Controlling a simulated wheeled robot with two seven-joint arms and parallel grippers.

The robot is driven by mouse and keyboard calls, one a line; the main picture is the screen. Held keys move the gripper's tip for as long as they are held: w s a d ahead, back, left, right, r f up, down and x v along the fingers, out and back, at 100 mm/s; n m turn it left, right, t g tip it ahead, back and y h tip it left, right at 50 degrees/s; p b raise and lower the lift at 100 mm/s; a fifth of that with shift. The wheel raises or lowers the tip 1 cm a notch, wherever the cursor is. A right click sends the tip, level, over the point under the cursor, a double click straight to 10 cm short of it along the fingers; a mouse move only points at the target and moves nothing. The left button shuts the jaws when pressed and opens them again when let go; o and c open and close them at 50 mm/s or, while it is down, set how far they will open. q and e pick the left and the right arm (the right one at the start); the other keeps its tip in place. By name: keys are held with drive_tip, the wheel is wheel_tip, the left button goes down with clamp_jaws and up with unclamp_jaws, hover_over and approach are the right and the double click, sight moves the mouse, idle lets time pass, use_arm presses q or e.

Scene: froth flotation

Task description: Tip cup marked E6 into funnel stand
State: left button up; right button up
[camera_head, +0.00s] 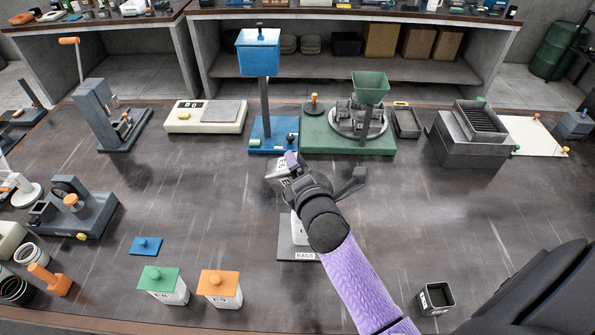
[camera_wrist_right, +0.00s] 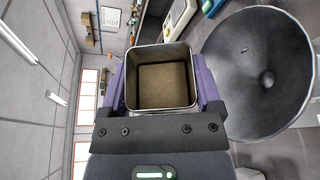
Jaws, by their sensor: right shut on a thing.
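My right gripper (camera_head: 283,172) is shut on a pale square cup (camera_head: 276,176), held above the middle of the table. The cup looks tilted in the head view, and its label is too small to read surely. In the right wrist view the cup (camera_wrist_right: 162,80) sits between the fingers, its open mouth toward the camera, with brown grainy material inside. A wide, round dark grey funnel-like bowl (camera_wrist_right: 245,85) lies right of the cup, apart from its mouth. In the head view my arm hides much of the area below the cup. My left gripper is not in view.
Behind the cup stand a blue hopper stand (camera_head: 258,55) and a green funnel (camera_head: 370,86) over a turntable. In front are lidded cups, green (camera_head: 161,280) and orange (camera_head: 219,285), and an open cup (camera_head: 433,308). A RAGS plate (camera_head: 290,251) lies under my arm.

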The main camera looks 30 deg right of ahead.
drive_tip(key=shift+d+f+m+t+b, duration=0.15)
drive_tip(key=shift+f+m+t+b, duration=0.15)
drive_tip(key=shift+f+m+b, duration=0.6)
drive_tip(key=m+b, duration=0.1)
drive_tip(key=t+b, duration=0.1)
drive_tip(key=b, duration=0.1)
drive_tip(key=shift+s+d+r+m, duration=0.2)
drive_tip(key=shift+d+r+m, duration=0.1)
drive_tip(key=shift+m, duration=0.1)
drive_tip(key=m, duration=0.1)
drive_tip(key=m+t+b, duration=0.1)
drive_tip(key=m, duration=0.1)
drive_tip(key=shift+s+d+r, duration=0.2)
drive_tip(key=shift+d, duration=0.1)
drive_tip(key=shift+r+m+t+b, duration=0.1)
drive_tip(key=shift+m+t+b, duration=0.25)
drive_tip(key=shift+m, duration=0.15)
idle(1.1)
wheel_tip(320, 180, up, 4)
drive_tip(key=p, duration=0.4)
drive_tip(key=shift+f, duration=0.25)
